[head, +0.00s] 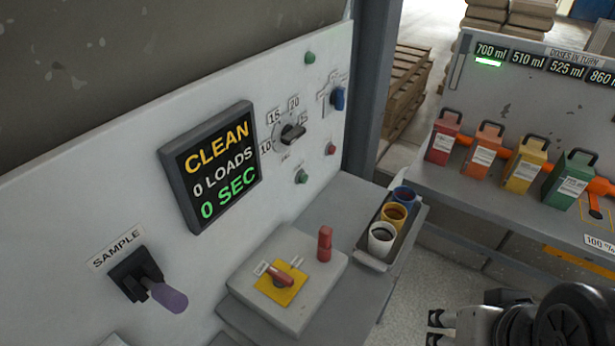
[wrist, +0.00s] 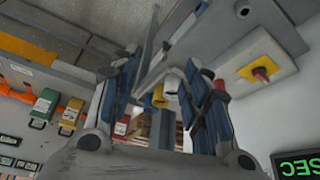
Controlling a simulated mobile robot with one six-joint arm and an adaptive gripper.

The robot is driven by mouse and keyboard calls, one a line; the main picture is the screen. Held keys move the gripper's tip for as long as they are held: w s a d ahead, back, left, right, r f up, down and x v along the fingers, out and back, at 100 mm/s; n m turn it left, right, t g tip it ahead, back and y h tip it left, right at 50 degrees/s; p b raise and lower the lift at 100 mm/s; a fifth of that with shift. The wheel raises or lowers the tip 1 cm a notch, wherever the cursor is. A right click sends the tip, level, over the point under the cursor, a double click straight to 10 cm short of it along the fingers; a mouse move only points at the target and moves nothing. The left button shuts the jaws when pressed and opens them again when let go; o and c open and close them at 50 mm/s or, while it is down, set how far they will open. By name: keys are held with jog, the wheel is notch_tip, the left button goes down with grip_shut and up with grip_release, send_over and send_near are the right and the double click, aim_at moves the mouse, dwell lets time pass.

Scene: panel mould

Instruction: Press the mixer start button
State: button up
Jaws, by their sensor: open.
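The white panel (head: 105,215) carries a green button (head: 310,57) at the top, a second green button (head: 301,176) lower down and a red button (head: 330,149) to its upper right. I cannot read which one is the mixer start. The display (head: 213,165) reads CLEAN, 0 LOADS, 0 SEC; a corner of it shows in the wrist view (wrist: 297,166). My gripper (head: 436,329) is at the lower right of the head view, well apart from the panel. In the wrist view its blue-padded fingers (wrist: 163,88) are spread, with no object visibly held.
A box with a red-and-yellow switch (head: 281,285) and a red lever (head: 324,244) juts out below the panel. A tray with several cups (head: 377,263) stands beside it. Several coloured canisters (head: 485,150) line the right bench.

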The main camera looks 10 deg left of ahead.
grip_shut()
dwell(0.3)
dwell(1.2)
